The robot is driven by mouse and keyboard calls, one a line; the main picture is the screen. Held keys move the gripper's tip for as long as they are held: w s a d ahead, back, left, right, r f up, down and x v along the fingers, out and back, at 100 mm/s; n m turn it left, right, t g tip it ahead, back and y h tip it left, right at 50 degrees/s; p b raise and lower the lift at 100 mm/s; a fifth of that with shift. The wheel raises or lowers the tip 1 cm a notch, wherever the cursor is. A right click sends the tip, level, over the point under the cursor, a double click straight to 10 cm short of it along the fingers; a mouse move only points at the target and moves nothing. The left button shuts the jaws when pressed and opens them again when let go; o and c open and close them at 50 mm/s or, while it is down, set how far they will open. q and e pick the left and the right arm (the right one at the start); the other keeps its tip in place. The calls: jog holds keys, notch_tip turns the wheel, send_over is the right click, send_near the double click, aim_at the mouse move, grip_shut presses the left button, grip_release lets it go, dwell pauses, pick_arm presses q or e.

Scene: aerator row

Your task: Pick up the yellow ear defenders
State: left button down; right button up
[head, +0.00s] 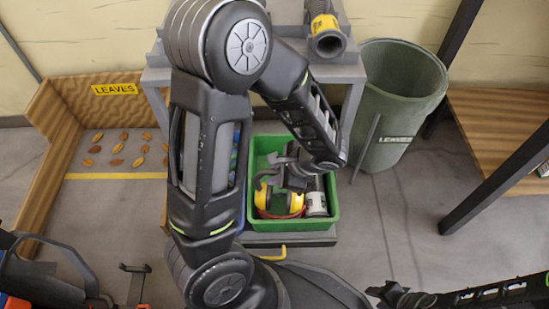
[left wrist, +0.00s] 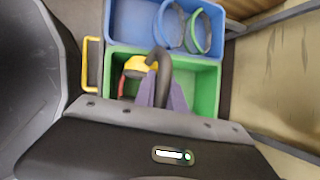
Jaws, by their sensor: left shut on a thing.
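The yellow ear defenders (head: 296,203) are in the green crate (head: 334,222), with yellow cups and a dark headband. My left gripper (head: 284,178) is over the crate and shut on the dark headband. In the left wrist view, the headband (left wrist: 160,62) arches up between the fingers (left wrist: 163,97), and one yellow cup (left wrist: 138,65) shows beside it. The other cup is hidden there. I cannot tell whether the ear defenders touch the crate floor. My right gripper (head: 388,292) is at the lower right, far from the crate; its fingers are too small to read.
A white can (head: 316,204) and a red item (head: 268,214) lie in the green crate. A green leaves bin (head: 395,110) stands right, a grey table (head: 345,74) behind. Open floor (head: 395,225) lies to the right.

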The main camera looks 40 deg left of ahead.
pick_arm(q)
jog(key=shift+s+d, duration=0.45)
jog(key=shift+s, duration=0.1)
jog(key=shift+r, duration=0.1)
dwell(1.2)
notch_tip(320, 180, up, 7)
jog(key=p, duration=0.5)
jog(key=shift+w+a+r+p, duration=0.1)
jog(key=shift+r+p, duration=0.05)
jog(key=shift+p, duration=0.25)
jog(key=shift+w+a+r, duration=0.2)
jog(key=shift+w+r, duration=0.35)
jog(key=shift+r, duration=0.1)
jog(key=w+d+r+b, duration=0.5)
jog(key=w+d, duration=0.5)
jog(key=w, duration=0.3)
jog(key=shift+w+r+m+b, duration=0.15)
jog(key=shift+r+m+b, duration=0.2)
jog(key=shift+r, duration=0.2)
jog(key=shift+d, duration=0.1)
